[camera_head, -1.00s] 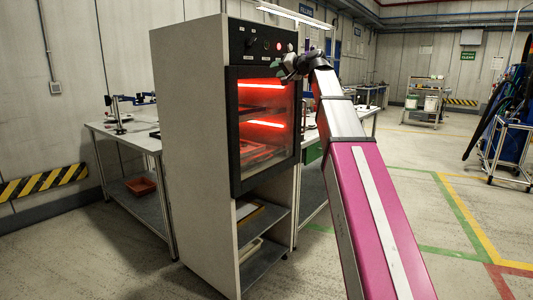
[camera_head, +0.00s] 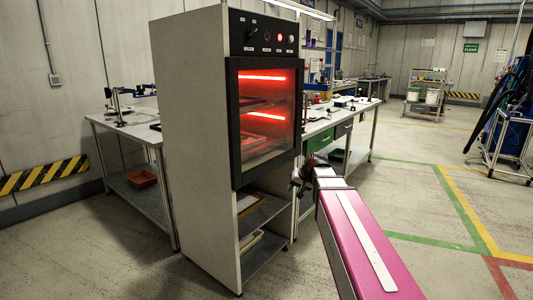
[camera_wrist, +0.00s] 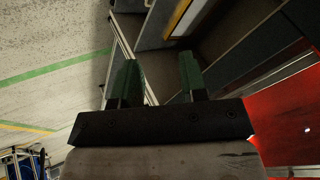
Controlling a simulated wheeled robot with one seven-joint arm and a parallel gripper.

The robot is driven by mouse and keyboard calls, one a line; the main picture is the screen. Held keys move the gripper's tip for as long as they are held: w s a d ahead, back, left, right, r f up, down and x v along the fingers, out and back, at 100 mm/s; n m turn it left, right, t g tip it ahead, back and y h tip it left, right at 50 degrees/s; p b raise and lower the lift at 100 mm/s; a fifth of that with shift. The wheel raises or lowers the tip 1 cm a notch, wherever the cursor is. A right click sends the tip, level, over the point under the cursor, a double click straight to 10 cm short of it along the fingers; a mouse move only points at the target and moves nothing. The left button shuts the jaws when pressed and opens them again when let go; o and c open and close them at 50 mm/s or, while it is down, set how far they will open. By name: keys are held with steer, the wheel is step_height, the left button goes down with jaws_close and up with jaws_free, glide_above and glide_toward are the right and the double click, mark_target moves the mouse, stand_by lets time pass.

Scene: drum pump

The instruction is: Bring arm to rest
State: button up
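My gripper (camera_head: 301,176) is at the end of my magenta arm in the head view, low beside the right edge of the oven cabinet (camera_head: 190,150). In the wrist view my gripper (camera_wrist: 160,82) shows two green fingers standing apart with nothing between them. The oven's glass door (camera_head: 266,115) is closed, with glowing red bars behind it. In the wrist view the red glow (camera_wrist: 290,130) fills the right side, close to my gripper. Whether my gripper touches the cabinet cannot be told.
Open shelves (camera_head: 262,222) lie under the oven door. A workbench (camera_head: 128,130) stands left of the cabinet, with a red bin (camera_head: 141,178) below. Another bench (camera_head: 335,122) runs behind on the right. The floor at right is clear up to a blue drum (camera_head: 514,135).

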steer(key=s+d+f+g+h, duration=0.2)
steer(key=s+d+f, duration=0.1)
steer(key=s+f, duration=0.7)
steer(key=s+d+f+g+h, duration=0.2)
steer(key=s+d+f, duration=0.1)
steer(key=s+f, duration=0.7)
steer(key=shift+d+f+n+g+h, duration=0.3)
steer(key=shift+d+f+g, duration=0.1)
steer(key=shift+f, duration=0.3)
